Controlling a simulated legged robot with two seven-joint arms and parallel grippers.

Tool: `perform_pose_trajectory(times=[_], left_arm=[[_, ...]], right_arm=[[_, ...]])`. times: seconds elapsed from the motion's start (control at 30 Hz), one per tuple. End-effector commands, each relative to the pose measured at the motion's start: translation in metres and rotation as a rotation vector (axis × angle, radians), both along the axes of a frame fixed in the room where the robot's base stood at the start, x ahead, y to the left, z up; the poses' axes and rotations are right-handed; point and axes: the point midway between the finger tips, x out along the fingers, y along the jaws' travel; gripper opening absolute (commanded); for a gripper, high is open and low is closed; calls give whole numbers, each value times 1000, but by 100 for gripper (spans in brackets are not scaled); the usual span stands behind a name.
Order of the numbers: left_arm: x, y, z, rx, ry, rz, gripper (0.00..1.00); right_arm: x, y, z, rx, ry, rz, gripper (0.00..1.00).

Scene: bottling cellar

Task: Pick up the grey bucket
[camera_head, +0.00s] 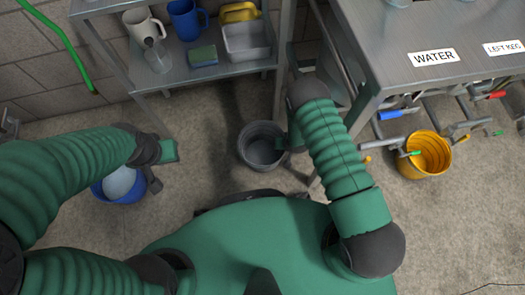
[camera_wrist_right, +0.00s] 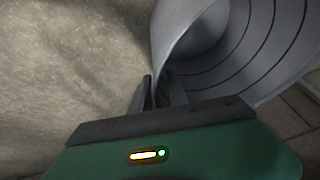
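The grey bucket (camera_head: 263,150) stands on the floor in the middle of the head view, its open top facing up. My right gripper (camera_head: 284,144) is at the bucket's right rim. In the right wrist view the fingers of this gripper (camera_wrist_right: 158,88) straddle the wall of the grey bucket (camera_wrist_right: 215,55), one finger outside and one inside. I cannot tell whether they press on the wall. My left gripper (camera_head: 160,168) is above the right side of a blue bucket, its fingers too small to judge.
The blue bucket (camera_head: 125,188) holds something pale. A yellow bucket (camera_head: 427,154) stands under the metal table (camera_head: 410,35) at right, near pipes and valves. The table leg stands close to the grey bucket. A shelf (camera_head: 200,70) with jugs and a grey tub is behind.

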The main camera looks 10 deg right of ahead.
Motion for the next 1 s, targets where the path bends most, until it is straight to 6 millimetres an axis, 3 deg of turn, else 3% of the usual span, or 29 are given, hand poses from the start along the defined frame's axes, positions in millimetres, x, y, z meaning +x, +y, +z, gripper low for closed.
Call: perform_pose_trajectory(times=[0.03, 0.13, 1.0], left_arm=[[0, 0, 0, 0, 0, 0, 29], [0, 0, 0, 0, 0, 0, 29], [0, 0, 0, 0, 0, 0, 29]], right_arm=[[0, 0, 0, 0, 0, 0, 13], [0, 0, 0, 0, 0, 0, 0], [0, 0, 0, 0, -1, -1, 0]])
